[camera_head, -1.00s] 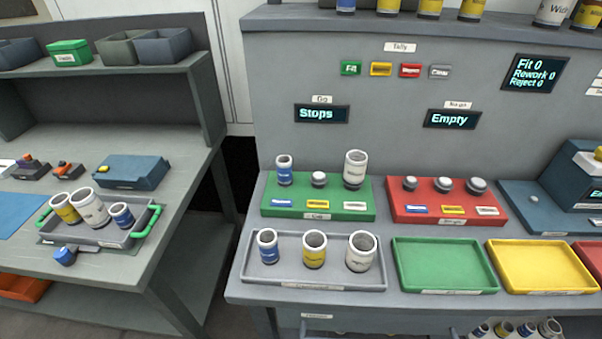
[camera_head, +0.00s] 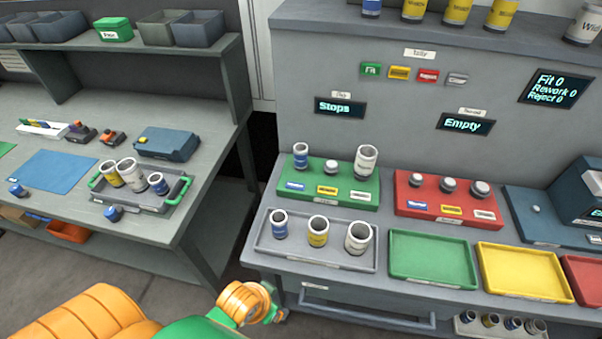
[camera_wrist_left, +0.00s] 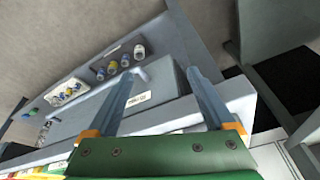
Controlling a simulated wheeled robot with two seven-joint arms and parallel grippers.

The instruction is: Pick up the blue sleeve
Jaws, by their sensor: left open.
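Several blue sleeves show in the head view. One blue sleeve (camera_head: 279,226) stands upright at the left of the grey tray (camera_head: 318,262), beside a yellow and a white one. Another stands on the green block (camera_head: 327,206) behind, and one is in the carrying tray on the left table. My left arm enters at the bottom of the head view; its fingers cannot be made out there. In the left wrist view my left gripper (camera_wrist_left: 162,82) is open and empty, with its fingers apart. Blue, yellow and white sleeves show beyond it, clear of the fingers. My right gripper is not in view.
Empty green (camera_head: 433,258) and yellow (camera_head: 524,273) trays lie along the bench front. The left table holds a carrying tray (camera_head: 170,200) with green handles. A floor gap separates table and bench. Displays read "Stops" and "Empty".

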